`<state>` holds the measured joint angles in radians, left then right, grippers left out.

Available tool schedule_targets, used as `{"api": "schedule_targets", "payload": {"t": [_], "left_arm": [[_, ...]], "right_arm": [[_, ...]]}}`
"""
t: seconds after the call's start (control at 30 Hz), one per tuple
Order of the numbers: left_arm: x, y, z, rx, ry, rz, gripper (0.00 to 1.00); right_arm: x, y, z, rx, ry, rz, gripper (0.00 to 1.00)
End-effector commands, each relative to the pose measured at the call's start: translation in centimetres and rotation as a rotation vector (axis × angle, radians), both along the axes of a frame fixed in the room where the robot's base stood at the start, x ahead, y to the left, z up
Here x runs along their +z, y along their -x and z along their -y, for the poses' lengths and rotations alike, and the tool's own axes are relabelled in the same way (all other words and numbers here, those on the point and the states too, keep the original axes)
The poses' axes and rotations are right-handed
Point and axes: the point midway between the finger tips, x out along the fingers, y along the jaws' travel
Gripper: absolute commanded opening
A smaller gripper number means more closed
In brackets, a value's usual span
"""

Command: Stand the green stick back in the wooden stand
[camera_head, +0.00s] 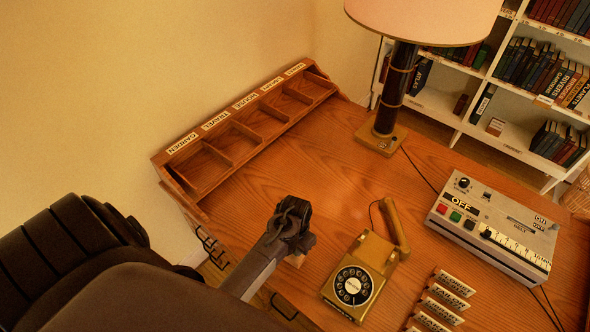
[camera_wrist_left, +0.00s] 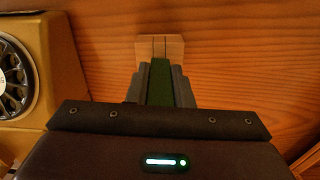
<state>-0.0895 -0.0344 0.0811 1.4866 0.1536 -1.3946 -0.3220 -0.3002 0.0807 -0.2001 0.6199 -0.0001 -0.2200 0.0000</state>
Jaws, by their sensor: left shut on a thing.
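My left gripper (camera_wrist_left: 159,84) is shut on the green stick (camera_wrist_left: 160,80), which shows as a dark green strip between the two grey fingers in the left wrist view. The pale wooden stand (camera_wrist_left: 145,48) is just past the fingertips, and the stick's far end lines up with its middle. I cannot tell whether the stick is inside the stand or only in front of it. In the head view the left gripper (camera_head: 291,222) is over the desk, left of the telephone. My right gripper is not in view.
A tan rotary telephone (camera_head: 372,255) stands close beside the gripper. Several small labelled blocks (camera_head: 447,291) and a grey control box (camera_head: 494,228) are farther right. A lamp (camera_head: 386,135) and a labelled compartment tray (camera_head: 207,165) are at the back. The desk behind the gripper is clear.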

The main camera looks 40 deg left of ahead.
Motion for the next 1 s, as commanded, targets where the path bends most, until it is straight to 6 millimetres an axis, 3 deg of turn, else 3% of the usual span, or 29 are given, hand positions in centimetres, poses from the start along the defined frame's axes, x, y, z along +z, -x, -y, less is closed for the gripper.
{"api": "schedule_targets", "payload": {"t": [0.03, 0.23, 0.57, 1.0], "left_arm": [[0.0, 0.0, 0.0, 0.0, 0.0, 0.0, 0.21], [0.0, 0.0, 0.0, 0.0, 0.0, 0.0, 0.45], [0.4, 0.0, 0.0, 0.0, -0.001, 0.002, 0.45], [6.8, -0.1, 0.0, -0.001, -0.001, 0.002, 0.45]], "right_arm": [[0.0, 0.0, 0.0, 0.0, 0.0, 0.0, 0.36], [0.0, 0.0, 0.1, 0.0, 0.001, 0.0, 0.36], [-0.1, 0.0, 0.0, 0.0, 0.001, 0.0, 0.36], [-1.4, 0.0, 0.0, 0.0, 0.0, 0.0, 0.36]]}}
